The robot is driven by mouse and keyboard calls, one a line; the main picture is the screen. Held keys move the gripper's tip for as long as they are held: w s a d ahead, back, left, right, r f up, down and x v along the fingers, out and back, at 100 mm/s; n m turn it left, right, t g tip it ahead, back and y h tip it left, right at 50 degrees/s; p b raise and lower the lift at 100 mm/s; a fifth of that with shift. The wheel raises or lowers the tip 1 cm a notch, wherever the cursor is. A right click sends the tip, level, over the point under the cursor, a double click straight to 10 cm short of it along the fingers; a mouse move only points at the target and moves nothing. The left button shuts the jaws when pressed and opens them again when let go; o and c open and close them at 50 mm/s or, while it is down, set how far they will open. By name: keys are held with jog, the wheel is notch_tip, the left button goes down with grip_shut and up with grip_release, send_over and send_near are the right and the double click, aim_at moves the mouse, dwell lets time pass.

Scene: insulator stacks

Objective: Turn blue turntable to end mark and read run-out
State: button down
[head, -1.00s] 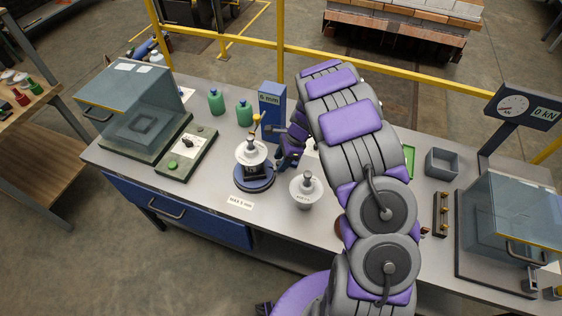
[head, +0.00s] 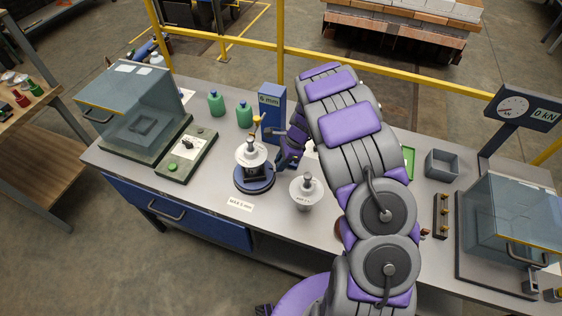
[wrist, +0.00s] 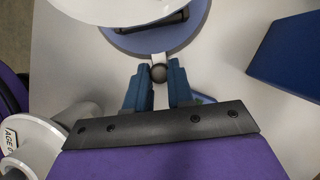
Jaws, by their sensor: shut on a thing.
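The blue turntable (head: 254,184) sits on the grey bench left of my arm. It carries a white-topped insulator (head: 250,153) with a dark lower part. In the wrist view, the turntable's blue rim (wrist: 155,43) has a pale tab with a dark round knob (wrist: 159,73). My gripper (wrist: 159,84) is shut on this knob, one blue finger at each side. In the head view, my gripper (head: 282,161) is at the turntable's right side, partly hidden by my arm. Behind stands a blue gauge post (head: 271,112) reading "6 mm". The end mark cannot be made out.
A second white insulator (head: 306,190) stands close right of the turntable. A "MAX 2 mm" label (head: 240,204) lies in front. Green bottles (head: 244,114) stand behind, and a green-edged control box (head: 187,154) is to the left. A clear-lidded case (head: 135,105) fills the left end.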

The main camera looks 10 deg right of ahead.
dwell(0.3)
jog(key=w+n+p, duration=0.1)
jog(key=p, duration=0.2)
jog(key=shift+r+g, duration=0.2)
jog(key=shift+g, duration=0.1)
jog(key=shift+w+f+n+p, duration=0.2)
jog(key=shift+w+n+p, duration=0.5)
jog(key=shift+n, duration=0.2)
jog(key=c, duration=1)
grip_release()
jog(key=shift+g, duration=0.3)
jog(key=p+v, duration=0.2)
jog(key=v, duration=1.5)
jog(key=shift+r+p, duration=0.15)
jog(key=shift+p, duration=0.15)
